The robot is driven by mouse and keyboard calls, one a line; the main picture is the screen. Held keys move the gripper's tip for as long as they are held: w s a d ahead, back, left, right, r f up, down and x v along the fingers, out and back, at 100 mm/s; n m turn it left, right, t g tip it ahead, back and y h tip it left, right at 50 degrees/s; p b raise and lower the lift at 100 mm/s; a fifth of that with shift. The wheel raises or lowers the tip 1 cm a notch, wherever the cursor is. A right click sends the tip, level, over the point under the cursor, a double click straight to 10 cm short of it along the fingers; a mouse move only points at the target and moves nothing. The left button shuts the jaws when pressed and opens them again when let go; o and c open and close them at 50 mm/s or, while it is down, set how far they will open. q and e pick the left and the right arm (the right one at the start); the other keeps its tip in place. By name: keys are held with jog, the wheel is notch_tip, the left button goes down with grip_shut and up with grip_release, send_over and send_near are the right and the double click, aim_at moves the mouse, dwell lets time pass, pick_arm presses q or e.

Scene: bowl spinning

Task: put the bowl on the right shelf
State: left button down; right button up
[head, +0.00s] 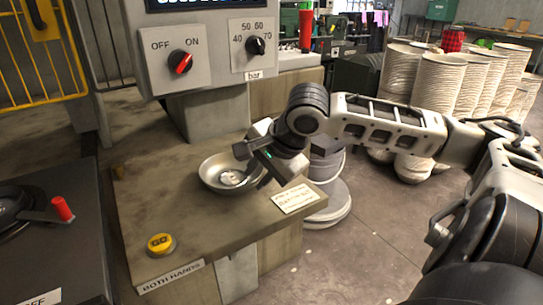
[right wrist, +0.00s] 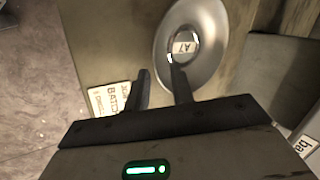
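A shiny metal bowl (head: 213,178) sits on the flat top of the machine bed (head: 165,215). In the right wrist view the bowl (right wrist: 212,50) shows a label reading "A7" in its middle. My right gripper (head: 262,166) is at the bowl's right side. Its two fingers are apart (right wrist: 160,88) in the right wrist view. One finger overlaps the bowl's inside and the other is outside the rim. I cannot tell whether either finger touches the bowl. My left gripper is not in view. I cannot make out a right shelf.
The control panel (head: 215,60) with a red-marked switch and a black dial rises behind the bowl. A yellow "GO" button (head: 160,243) and a paper label (head: 295,198) are on the bed. A dark unit with a red-knobbed lever (head: 62,208) stands left. Pale ribbed stacks (head: 437,85) stand at right.

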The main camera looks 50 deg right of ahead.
jog(key=shift+s+r, duration=0.2)
jog(key=shift+s, duration=0.05)
pick_arm(q)
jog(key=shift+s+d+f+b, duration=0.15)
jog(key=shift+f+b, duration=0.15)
jog(key=shift+b, duration=0.25)
pick_arm(e)
jog(key=v, duration=1)
jog(key=shift+r, duration=0.4)
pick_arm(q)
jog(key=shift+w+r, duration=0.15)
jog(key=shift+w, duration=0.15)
pick_arm(e)
jog(key=shift+s, duration=0.1)
